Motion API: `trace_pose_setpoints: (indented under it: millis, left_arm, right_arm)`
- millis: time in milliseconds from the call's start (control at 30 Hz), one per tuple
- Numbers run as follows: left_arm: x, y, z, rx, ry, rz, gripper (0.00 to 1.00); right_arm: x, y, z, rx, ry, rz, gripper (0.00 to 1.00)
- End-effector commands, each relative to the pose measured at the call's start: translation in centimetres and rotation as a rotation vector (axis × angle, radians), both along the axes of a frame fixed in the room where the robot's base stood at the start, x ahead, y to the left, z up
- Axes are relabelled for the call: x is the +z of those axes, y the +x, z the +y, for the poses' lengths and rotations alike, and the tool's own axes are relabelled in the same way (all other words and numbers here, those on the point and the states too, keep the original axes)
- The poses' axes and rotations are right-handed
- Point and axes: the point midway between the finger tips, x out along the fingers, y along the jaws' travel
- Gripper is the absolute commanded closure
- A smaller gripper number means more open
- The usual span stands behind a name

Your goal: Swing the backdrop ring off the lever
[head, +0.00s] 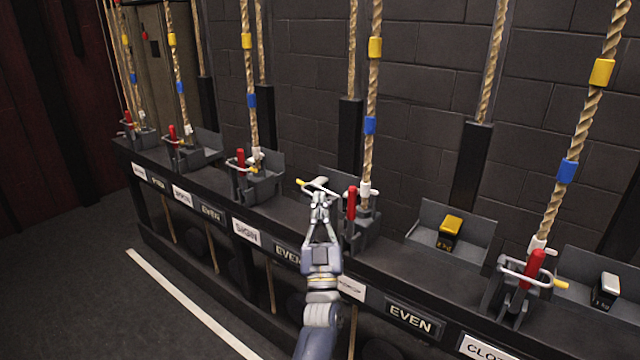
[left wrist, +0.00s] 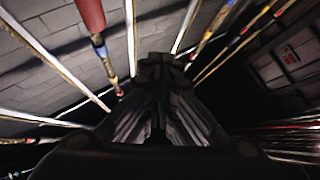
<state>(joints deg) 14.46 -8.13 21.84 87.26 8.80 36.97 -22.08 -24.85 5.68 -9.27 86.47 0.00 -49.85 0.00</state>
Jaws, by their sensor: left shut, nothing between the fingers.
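My left gripper (head: 320,196) is shut and empty at the middle station of the rail, just left of the upright red lever (head: 351,203). A pale ring with a yellow tip (head: 301,182) shows at the fingertips, reaching out left of this lever. The fingers hide part of the ring, so I cannot tell whether it is clear of the lever or whether I touch it. The white label (head: 351,288) below is too small to read. In the left wrist view the shut fingers (left wrist: 160,70) show, with a red bar (left wrist: 91,14) at upper left. My right gripper is not in view.
Similar red levers with rings stand along the rail, one at the right (head: 533,268) and one at the left (head: 240,160). Ropes with yellow and blue bands rise behind them. A yellow-topped block (head: 449,230) sits in a tray. The floor at lower left is clear.

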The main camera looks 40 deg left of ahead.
Motion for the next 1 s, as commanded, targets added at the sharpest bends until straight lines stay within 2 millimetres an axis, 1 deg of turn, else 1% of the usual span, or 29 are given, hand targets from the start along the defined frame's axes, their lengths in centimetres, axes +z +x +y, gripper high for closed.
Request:
trace_pose_setpoints:
  millis: [33,100,233,833,867,933,967,1000]
  left_arm:
    - [-0.6,-0.5,-0.4,0.000,-0.001,0.002,1.00]
    - [-1.0,-1.0,-0.8,-0.001,-0.001,0.000,1.00]
    - [-1.5,-1.5,-1.2,-0.001,-0.001,-0.002,1.00]
    - [-1.7,-1.5,-1.3,-0.003,0.001,0.001,1.00]
    - [-1.9,-1.4,-1.3,-0.007,0.000,0.009,1.00]
    - [-3.1,-0.8,-1.9,-0.037,-0.004,0.054,1.00]
    - [-4.0,-0.5,-2.2,-0.058,-0.007,0.084,1.00]
    - [-5.5,0.2,-2.8,-0.091,-0.013,0.140,1.00]
  right_arm:
    - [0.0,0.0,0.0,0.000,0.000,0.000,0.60]
    - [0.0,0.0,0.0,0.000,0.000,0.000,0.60]
    - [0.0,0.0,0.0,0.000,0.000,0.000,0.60]
    - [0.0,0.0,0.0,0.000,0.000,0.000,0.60]
    - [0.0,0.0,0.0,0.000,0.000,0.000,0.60]
    - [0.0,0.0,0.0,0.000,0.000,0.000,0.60]
    - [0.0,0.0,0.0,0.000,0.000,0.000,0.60]
    - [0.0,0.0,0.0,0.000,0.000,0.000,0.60]
